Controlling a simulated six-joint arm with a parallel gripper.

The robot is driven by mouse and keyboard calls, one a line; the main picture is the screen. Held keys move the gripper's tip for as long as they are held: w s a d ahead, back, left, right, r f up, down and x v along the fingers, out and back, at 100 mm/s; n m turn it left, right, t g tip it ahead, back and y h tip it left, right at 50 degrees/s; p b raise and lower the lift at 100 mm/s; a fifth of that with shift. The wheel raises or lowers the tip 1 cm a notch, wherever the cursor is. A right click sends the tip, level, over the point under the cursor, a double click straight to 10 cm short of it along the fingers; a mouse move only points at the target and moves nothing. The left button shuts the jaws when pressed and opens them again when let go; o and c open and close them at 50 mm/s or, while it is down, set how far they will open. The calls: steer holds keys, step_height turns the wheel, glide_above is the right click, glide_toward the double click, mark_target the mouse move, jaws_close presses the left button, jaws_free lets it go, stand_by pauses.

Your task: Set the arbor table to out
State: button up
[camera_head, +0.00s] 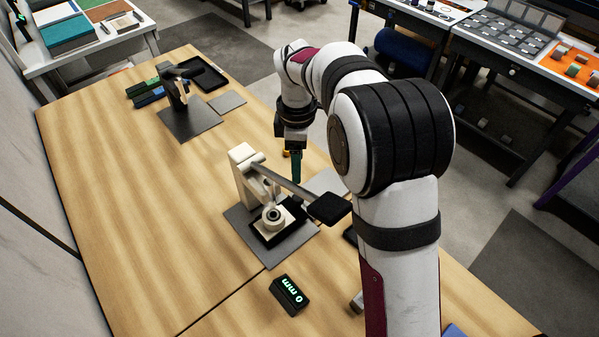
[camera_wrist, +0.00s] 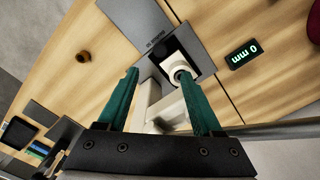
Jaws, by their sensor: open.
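The arbor press stands on a grey base plate (camera_head: 262,255), with a cream body (camera_head: 243,165), a long grey lever and a black handle pad (camera_head: 329,208). At its foot is a dark frame with a cream block and round piece (camera_head: 274,217), which seems to be the table; it also shows in the wrist view (camera_wrist: 181,75). Small lettering beside it is too blurred to read surely. My gripper (camera_head: 296,170) is behind the press, its teal fingers pointing down, open and empty. In the wrist view its fingers (camera_wrist: 158,73) stand apart, with the press beyond them.
A black display reading 0 mm (camera_head: 289,294) lies in front of the press. A second press (camera_head: 180,90) stands farther back left, near a black tray (camera_head: 205,72) and coloured blocks. A small brown round item (camera_wrist: 83,57) is on the bench. Bare wood lies left of the press.

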mark_target(298, 197)
step_height(298, 197, down, 12)
steer(key=shift+f, duration=0.25)
jaws_close()
stand_by(1.3)
